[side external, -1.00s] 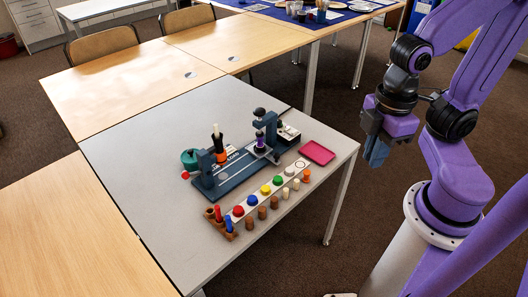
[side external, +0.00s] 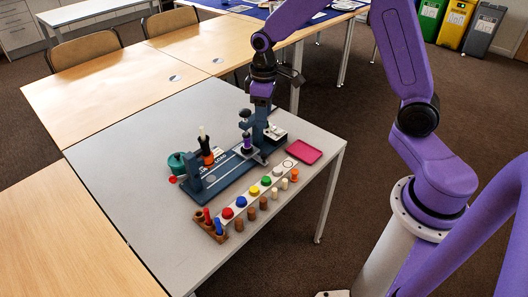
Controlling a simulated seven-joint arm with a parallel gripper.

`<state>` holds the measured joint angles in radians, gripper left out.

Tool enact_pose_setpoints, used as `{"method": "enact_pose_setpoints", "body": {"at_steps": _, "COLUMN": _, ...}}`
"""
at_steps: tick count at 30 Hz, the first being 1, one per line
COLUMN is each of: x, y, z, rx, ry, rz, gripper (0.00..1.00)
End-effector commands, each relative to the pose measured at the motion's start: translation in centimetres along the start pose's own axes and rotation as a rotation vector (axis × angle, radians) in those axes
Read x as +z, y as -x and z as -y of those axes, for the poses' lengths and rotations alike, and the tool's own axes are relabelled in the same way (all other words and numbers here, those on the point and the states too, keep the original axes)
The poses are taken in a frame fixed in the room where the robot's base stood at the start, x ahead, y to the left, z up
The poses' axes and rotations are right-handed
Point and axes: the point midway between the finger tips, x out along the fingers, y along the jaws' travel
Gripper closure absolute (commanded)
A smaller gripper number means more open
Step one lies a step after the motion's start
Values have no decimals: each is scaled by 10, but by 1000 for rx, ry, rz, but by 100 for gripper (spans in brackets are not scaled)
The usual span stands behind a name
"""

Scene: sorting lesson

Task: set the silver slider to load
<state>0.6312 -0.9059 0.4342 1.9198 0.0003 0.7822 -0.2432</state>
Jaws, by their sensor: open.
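The blue-grey machine base (side external: 232,180) stands on the grey table, with white lettering that includes "LOAD" along its back. A small silvery plate (side external: 258,158) lies at the foot of the right-hand post, below a purple and black piece (side external: 247,145); I cannot tell for sure that it is the silver slider. My gripper (side external: 262,103) points down above the right-hand post, its fingers overlapping the post's top in the picture. It is open and nothing shows between its fingers. I cannot tell whether it touches the post.
A black handle with an orange collar (side external: 206,150) stands at the left post, beside a green round part (side external: 177,163). In front are a white strip of coloured discs (side external: 253,190), several pegs and a wooden block (side external: 210,228). A pink tray (side external: 304,151) lies at the right.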

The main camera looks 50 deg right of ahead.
Motion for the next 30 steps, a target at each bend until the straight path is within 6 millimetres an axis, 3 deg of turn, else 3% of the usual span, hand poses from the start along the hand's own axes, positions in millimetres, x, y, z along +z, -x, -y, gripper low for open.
{"method": "enact_pose_setpoints", "body": {"at_steps": 3, "x": -10, "y": -18, "z": -36, "rx": -1, "ry": -68, "rz": 6, "gripper": 49}}
{"method": "enact_pose_setpoints", "body": {"at_steps": 9, "x": -14, "y": -32, "z": -66, "rx": -1, "ry": -120, "rz": 6, "gripper": 49}}
{"method": "enact_pose_setpoints", "body": {"at_steps": 17, "x": -14, "y": -54, "z": -69, "rx": -2, "ry": -125, "rz": 9, "gripper": 49}}
{"method": "enact_pose_setpoints", "body": {"at_steps": 30, "x": -13, "y": -133, "z": -69, "rx": -3, "ry": -126, "rz": 9, "gripper": 49}}
